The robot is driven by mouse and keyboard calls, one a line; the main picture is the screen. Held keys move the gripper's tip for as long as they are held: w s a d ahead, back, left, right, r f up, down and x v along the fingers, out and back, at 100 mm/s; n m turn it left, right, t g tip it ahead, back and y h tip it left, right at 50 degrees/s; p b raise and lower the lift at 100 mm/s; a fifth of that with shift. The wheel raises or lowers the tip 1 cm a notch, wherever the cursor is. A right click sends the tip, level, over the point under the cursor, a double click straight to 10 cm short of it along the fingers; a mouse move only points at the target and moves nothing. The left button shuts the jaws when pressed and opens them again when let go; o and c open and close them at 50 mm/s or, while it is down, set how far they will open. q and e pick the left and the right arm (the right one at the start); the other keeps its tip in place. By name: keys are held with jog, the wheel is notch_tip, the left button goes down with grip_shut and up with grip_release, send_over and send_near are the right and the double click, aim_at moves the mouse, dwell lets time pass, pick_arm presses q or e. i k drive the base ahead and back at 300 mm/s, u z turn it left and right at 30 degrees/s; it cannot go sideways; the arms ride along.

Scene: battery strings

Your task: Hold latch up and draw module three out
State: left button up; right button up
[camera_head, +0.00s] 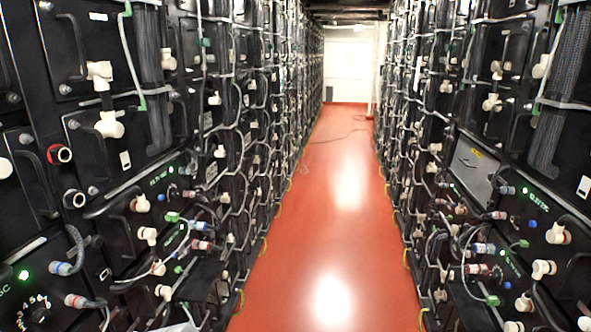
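Black battery modules (92,152) are stacked in a tall rack along the left side. More black modules (572,135) fill the rack on the right. Their fronts carry black bar handles, white connector plugs (110,125) and braided cables. I cannot tell which one is module three, and no latch can be made out for certain. Neither of my grippers is in view. A small pale shape at the bottom edge, left of the middle, is too cut off to identify.
Grey cables (75,248) loop out from the lower left fronts. A grey panel (473,163) stands out at right.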

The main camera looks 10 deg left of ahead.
aim_at(134, 224)
jog(key=i, duration=2.95)
jog(key=u, duration=2.2)
